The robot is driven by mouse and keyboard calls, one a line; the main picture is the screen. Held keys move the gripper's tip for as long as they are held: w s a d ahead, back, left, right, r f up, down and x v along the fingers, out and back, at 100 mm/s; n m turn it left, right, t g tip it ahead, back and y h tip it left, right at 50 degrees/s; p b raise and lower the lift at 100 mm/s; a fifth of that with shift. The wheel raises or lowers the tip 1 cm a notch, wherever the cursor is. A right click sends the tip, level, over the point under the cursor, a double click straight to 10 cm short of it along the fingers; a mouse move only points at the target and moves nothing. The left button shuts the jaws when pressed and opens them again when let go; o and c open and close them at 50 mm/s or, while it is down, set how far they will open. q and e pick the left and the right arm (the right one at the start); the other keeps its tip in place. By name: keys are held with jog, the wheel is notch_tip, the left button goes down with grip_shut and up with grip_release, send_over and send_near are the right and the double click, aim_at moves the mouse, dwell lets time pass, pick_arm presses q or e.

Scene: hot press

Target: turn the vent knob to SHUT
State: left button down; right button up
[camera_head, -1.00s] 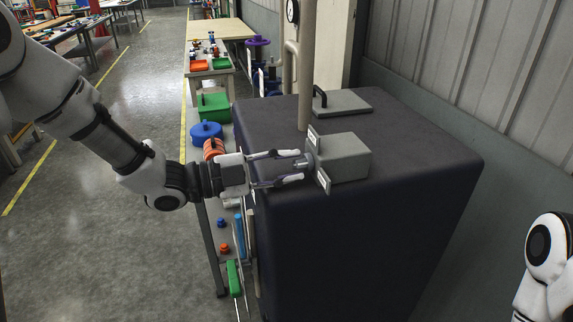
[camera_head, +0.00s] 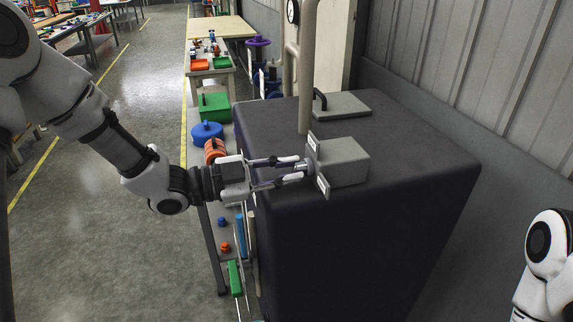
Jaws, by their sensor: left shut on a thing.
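The vent knob (camera_head: 301,165) is a small grey metal piece on the left face of a grey box (camera_head: 346,161). The box sits on the dark press body near its left edge. Two pale label plates stand at that face, an upper one (camera_head: 312,143) and a lower one (camera_head: 322,186); their words are too small to read. My left gripper (camera_head: 297,168) reaches in from the left and is shut on the knob, one finger above and one below it. The fingers partly hide the knob, and I cannot tell its setting. My right gripper is not in view.
The dark press body (camera_head: 365,245) fills the middle. A flat plate with a black handle (camera_head: 341,105) lies behind the box. A vertical pipe (camera_head: 307,70) rises beside it. A bench with a green bin (camera_head: 214,106) and a blue round item (camera_head: 207,131) stands left. The floor at left is clear.

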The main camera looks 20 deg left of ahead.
pick_arm(q)
jog(key=n+p, duration=0.2)
jog(key=n, duration=0.2)
jog(key=shift+r, duration=0.2)
jog(key=shift+w+f+n+p, duration=0.1)
jog(key=shift+n+p, duration=0.65)
jog(key=shift+n, duration=0.55)
jog(key=c, duration=1.4)
grip_release()
jog(key=shift+o, duration=0.2)
jog(key=v, duration=1.2)
